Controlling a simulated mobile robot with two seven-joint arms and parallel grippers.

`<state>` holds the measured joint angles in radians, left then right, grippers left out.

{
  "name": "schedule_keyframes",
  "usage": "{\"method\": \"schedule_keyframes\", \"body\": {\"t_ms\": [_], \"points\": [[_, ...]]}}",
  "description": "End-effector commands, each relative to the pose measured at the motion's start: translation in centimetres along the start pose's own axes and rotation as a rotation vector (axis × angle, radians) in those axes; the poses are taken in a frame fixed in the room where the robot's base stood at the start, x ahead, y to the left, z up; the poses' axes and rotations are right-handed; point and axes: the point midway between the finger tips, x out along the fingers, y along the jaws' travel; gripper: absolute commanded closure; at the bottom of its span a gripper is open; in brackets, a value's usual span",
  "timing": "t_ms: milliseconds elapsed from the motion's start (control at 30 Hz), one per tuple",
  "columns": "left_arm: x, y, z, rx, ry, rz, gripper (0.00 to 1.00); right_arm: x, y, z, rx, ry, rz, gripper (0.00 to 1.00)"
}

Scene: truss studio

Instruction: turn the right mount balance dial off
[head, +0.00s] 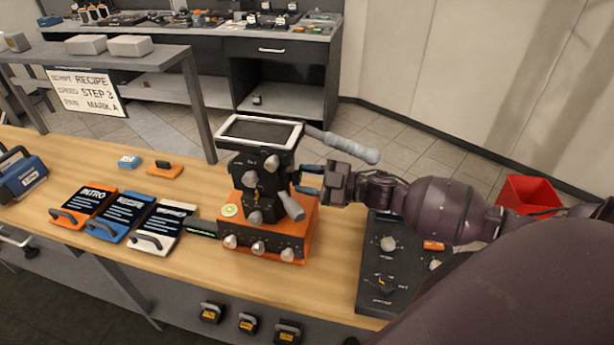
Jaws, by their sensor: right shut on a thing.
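A black camera mount (262,172) with a white-framed screen on top stands on an orange base (303,225) on the wooden table. Several pale knobs show on the base's dark front. My right gripper (308,181) reaches in from the right, level with the mount's right side. It is shut on a small part there, which looks like the right mount balance dial; the fingers hide it, so its setting cannot be read. A grey handle (292,205) hangs just below the fingers. Another pale handle (350,149) sticks out above my wrist. My left gripper is not in view.
A dark control panel (375,268) with knobs lies right of the mount, under my right arm. Orange, blue and white labelled slates (122,216) lie to the left. A red bin (528,194) stands on the floor. Bare table lies in front of the slates.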

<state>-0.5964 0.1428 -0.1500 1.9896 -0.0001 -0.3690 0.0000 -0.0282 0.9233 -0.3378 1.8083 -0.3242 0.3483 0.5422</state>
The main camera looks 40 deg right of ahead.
Motion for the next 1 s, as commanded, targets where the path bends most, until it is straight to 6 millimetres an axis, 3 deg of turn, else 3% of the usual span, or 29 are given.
{"method": "schedule_keyframes", "body": {"t_ms": [600, 1000], "points": [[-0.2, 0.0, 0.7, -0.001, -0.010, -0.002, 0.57, 0.0, -0.3, 0.1, -0.581, 0.002, 0.000, 0.84], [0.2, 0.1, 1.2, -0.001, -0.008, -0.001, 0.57, 0.0, -0.4, 0.1, -0.867, 0.002, 0.000, 0.84]]}}
